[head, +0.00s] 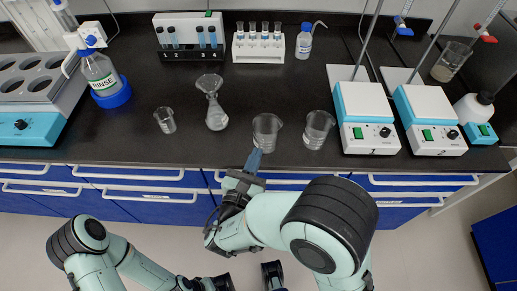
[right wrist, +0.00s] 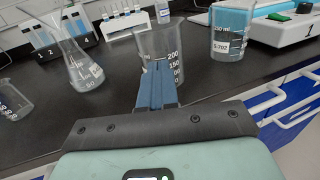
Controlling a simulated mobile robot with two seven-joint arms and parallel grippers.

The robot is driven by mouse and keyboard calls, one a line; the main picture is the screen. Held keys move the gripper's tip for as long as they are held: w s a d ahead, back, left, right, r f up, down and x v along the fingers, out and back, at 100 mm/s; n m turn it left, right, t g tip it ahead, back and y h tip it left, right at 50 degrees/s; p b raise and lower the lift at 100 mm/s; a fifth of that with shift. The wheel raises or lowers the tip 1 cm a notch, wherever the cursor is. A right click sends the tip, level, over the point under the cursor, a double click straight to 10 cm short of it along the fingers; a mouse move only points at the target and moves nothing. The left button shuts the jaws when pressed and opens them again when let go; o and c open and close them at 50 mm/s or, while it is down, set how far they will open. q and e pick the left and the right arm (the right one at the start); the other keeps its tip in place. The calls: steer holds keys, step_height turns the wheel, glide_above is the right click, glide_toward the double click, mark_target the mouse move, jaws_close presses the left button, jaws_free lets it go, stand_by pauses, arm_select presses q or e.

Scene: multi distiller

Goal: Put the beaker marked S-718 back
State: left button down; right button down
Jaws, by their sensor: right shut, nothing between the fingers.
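No label reading S-718 can be made out. A clear beaker (head: 266,132) stands upright near the bench front, directly beyond my right gripper (head: 254,163); it also shows in the right wrist view (right wrist: 172,50). The right gripper is shut and empty, its blue fingertips in front of the beaker; I cannot tell if they touch it. A second clear beaker (head: 318,128) stands to its right, with a tag that looks like S-702 in the right wrist view (right wrist: 232,28). A beaker with brownish contents (head: 450,62) is at the far right. My left arm is low at left; its gripper's state is unclear.
A flask (head: 214,105) and a small beaker (head: 164,120) stand to the left. Two hotplates (head: 367,118) (head: 430,120) with rods stand at right. A vial rack (head: 258,45), a numbered rack (head: 190,38) and a rinse bottle (head: 101,73) are behind. The bench front edge is close.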

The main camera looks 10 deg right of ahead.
mark_target(262, 141)
steer(key=shift+x, duration=1.4)
steer(key=p+x, duration=0.1)
steer(key=x, duration=0.2)
steer(key=shift+w+d, duration=0.25)
steer(key=shift+w, duration=0.05)
steer(key=shift+a, duration=0.15)
